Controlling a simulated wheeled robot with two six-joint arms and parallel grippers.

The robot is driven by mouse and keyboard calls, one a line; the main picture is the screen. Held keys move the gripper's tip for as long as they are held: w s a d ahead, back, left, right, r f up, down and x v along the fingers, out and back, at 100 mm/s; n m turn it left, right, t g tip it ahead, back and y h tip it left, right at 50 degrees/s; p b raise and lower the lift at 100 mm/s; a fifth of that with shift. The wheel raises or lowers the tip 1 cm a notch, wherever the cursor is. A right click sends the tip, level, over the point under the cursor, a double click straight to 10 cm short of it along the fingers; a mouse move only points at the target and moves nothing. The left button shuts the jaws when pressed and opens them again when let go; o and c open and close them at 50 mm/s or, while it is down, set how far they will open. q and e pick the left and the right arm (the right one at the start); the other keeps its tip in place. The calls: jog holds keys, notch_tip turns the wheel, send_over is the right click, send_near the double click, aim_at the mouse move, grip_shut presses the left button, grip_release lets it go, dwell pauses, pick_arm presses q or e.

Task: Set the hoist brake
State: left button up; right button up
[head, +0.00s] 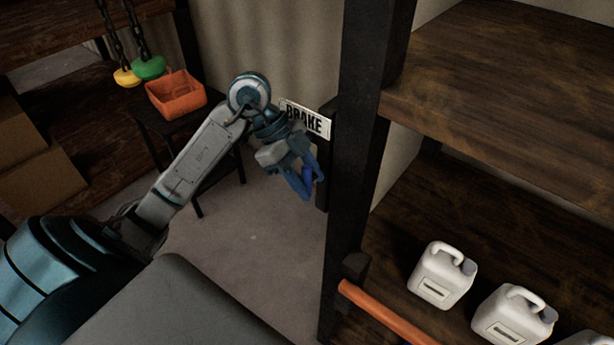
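A white sign reading BRAKE (305,118) is by the dark upright post, partly covered by my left wrist. My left gripper (311,188) is just below the sign, pointing down beside a dark narrow upright piece (325,190). A darker blue part shows between or behind its fingers; I cannot tell whether this is a handle or part of the gripper. Whether the fingers are open or shut is unclear. No brake lever shows clearly. My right gripper is out of view.
A thick dark post (362,130) stands right of my gripper. An orange bar (385,312) runs from its base along wooden shelving holding white jugs (442,274). An orange bin (176,97) sits on a dark stand. Green (148,68) and yellow (126,77) pieces hang on chains.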

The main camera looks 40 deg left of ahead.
pick_arm(q)
jog(key=b+v, duration=0.3)
jog(key=v, duration=0.7)
jog(key=shift+a+r, duration=0.2)
jog(key=shift+r, duration=0.15)
